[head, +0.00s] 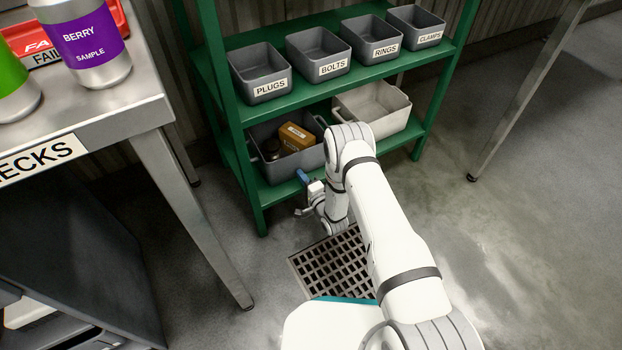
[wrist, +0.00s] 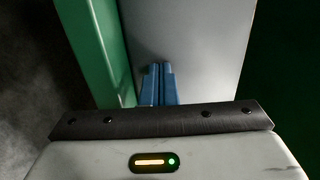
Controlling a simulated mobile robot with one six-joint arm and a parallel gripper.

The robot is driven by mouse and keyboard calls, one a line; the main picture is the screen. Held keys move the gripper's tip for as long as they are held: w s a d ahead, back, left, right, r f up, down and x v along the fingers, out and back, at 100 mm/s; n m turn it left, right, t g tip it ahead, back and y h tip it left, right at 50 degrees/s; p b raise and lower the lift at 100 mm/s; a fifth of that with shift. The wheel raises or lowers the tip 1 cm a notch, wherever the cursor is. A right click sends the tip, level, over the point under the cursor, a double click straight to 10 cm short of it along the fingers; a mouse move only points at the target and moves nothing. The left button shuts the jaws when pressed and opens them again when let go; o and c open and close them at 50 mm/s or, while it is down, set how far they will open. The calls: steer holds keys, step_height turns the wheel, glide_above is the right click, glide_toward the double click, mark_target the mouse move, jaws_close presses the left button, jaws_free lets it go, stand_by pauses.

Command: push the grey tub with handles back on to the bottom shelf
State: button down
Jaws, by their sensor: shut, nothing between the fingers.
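The grey tub with handles (head: 283,168) sits at the left of the green rack's bottom shelf (head: 282,190), with its front wall close to the shelf's front edge. It holds an orange-brown box (head: 296,136) and a dark round item (head: 271,149). My arm hides part of its right side. My gripper (head: 302,176) is shut and empty, with its blue fingertips low at the tub's front. In the wrist view, the shut fingers (wrist: 160,72) lie against a plain grey surface, the tub's wall (wrist: 190,40). I cannot tell whether they touch it.
A pale tub (head: 372,108) stands to the right on the same shelf. Several labelled grey bins, such as PLUGS (head: 258,75), fill the shelf above. A green rack post (head: 222,80) stands left of the tub. A steel table (head: 100,120) is at left, and a floor grate (head: 330,262) lies in front.

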steer(key=shift+w+d, duration=0.1)
steer(key=shift+d, duration=0.05)
steer(key=shift+d, duration=0.1)
